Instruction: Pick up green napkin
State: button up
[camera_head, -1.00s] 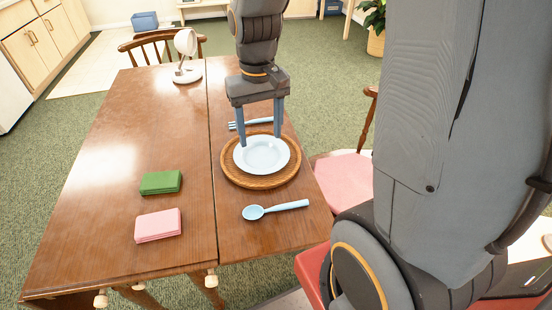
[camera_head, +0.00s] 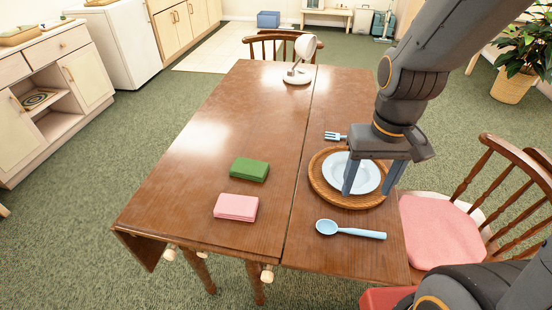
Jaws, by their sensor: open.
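The green napkin (camera_head: 249,169) is a folded block lying flat on the left part of the wooden table (camera_head: 215,135). A pink napkin (camera_head: 236,207) lies just in front of it, with a small gap between them. My gripper (camera_head: 368,192) is open and empty, pointing down over the light blue plate (camera_head: 351,173), to the right of the green napkin. Its two fingers are spread, one in front of the plate and one by its right side. Whether the fingertips touch anything, I cannot tell.
A white lamp-like object (camera_head: 299,62) stands at the far end. A chair with a pink cushion (camera_head: 440,230) is at right. The table's left side is mostly clear.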

aim_at(250, 170)
jog(key=z, duration=1.8)
jog(key=k, duration=1.1)
jog(key=u, duration=1)
jog(key=i, duration=0.5)
